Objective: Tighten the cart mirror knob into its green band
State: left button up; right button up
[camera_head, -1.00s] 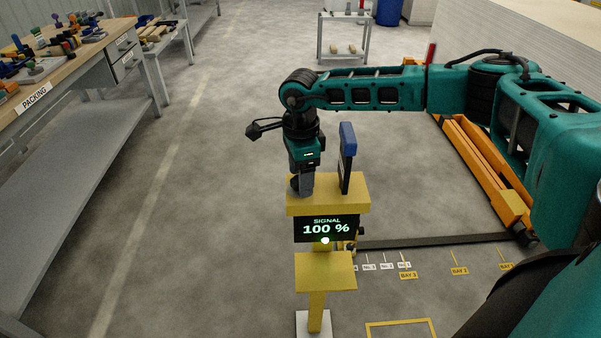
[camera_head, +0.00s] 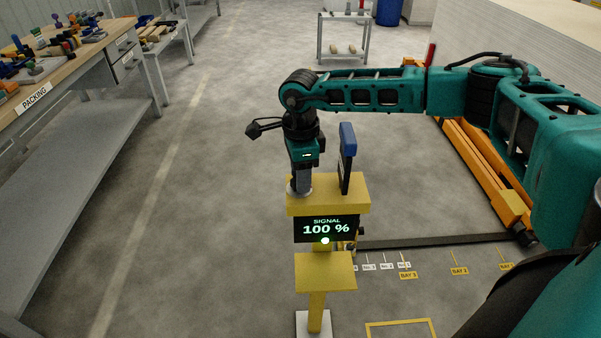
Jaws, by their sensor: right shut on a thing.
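My right gripper (camera_head: 302,187) points down at the left part of the top of a yellow cart post (camera_head: 350,198). It is shut on the mirror knob, which is mostly hidden by the fingers; a pale rim shows around the fingertips. A dark upright plate with a blue top (camera_head: 348,140), perhaps the mirror, stands just right of the gripper. A black display (camera_head: 326,228) on the post's front reads SIGNAL 100 % in green, with a lit green-white lamp (camera_head: 325,240) under it. I cannot see a green band on the knob. My left gripper is not in view.
A packing bench (camera_head: 75,62) with many tools stands at the left. An orange lift frame (camera_head: 480,165) and a pale stacked block (camera_head: 545,45) are at the right. A small trolley (camera_head: 343,38) stands at the back. The floor left of the post is clear.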

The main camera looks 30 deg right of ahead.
jog(key=shift+m, duration=0.8)
jog(key=o, duration=1.1)
jog(key=shift+c, duration=0.2)
notch_tip(320, 180, up, 13)
